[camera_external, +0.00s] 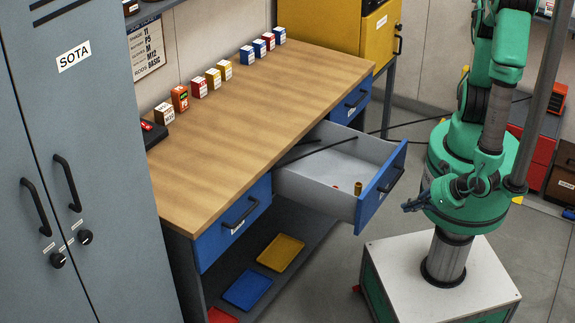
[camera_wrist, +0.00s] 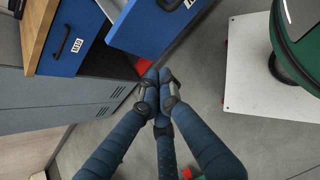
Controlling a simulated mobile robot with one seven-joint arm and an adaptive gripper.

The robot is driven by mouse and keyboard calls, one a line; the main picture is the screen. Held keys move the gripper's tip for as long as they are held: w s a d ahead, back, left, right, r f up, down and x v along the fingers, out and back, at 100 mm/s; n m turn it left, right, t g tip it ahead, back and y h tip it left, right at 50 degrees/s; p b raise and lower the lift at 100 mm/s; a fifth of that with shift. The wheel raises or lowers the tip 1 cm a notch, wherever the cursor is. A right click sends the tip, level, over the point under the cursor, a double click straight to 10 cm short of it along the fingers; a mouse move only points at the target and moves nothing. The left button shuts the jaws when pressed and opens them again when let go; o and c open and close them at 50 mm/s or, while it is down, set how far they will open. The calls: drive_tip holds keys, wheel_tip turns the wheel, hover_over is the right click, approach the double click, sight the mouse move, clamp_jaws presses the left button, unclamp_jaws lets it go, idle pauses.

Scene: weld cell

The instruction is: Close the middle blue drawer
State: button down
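The middle blue drawer (camera_external: 320,182) is pulled far out from the workbench. Its blue front has a dark bar handle (camera_external: 391,179), and its inside is light grey. A dark thin rod lies across its back, and small brass and red pieces lie near the front. In the wrist view its blue front (camera_wrist: 148,27) is at the top, with part of the handle cut off by the edge. My gripper (camera_external: 407,206) is just right of and below the drawer front, apart from the handle. In the wrist view its fingertips (camera_wrist: 158,76) meet, with nothing visible between them.
The left blue drawer (camera_external: 231,222) and the right blue drawer (camera_external: 350,102) are shut. The wooden benchtop (camera_external: 225,130) holds several small boxes. Yellow (camera_external: 281,252) and blue (camera_external: 246,287) trays lie on the lower shelf. A grey locker (camera_external: 95,130) stands left.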

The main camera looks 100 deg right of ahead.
sight(288, 177)
drive_tip(key=shift+s+a+f+n, duration=0.1)
drive_tip(key=shift+s+f+n, duration=0.35)
drive_tip(key=shift+f+n, duration=0.3)
drive_tip(key=shift+w, duration=0.1)
drive_tip(key=shift+w+d+r+b+x, duration=0.3)
drive_tip(key=shift+b+x, duration=0.35)
drive_tip(key=shift+x, duration=1.45)
drive_tip(key=shift+w+d+r+b+x, duration=0.1)
drive_tip(key=shift+w+r+b+x, duration=0.4)
drive_tip(key=shift+x, duration=1.65)
drive_tip(key=shift+d+r+b+x, duration=0.25)
drive_tip(key=shift+b+x, duration=0.55)
drive_tip(key=shift+x, duration=1.3)
drive_tip(key=shift+w, duration=0.15)
drive_tip(key=w+d+b, duration=0.2)
drive_tip(key=w+d, duration=0.9)
drive_tip(key=w+d+b, duration=0.2)
drive_tip(key=w+d, duration=1)
drive_tip(key=shift+w+d, duration=0.15)
drive_tip(key=shift+d, duration=0.1)
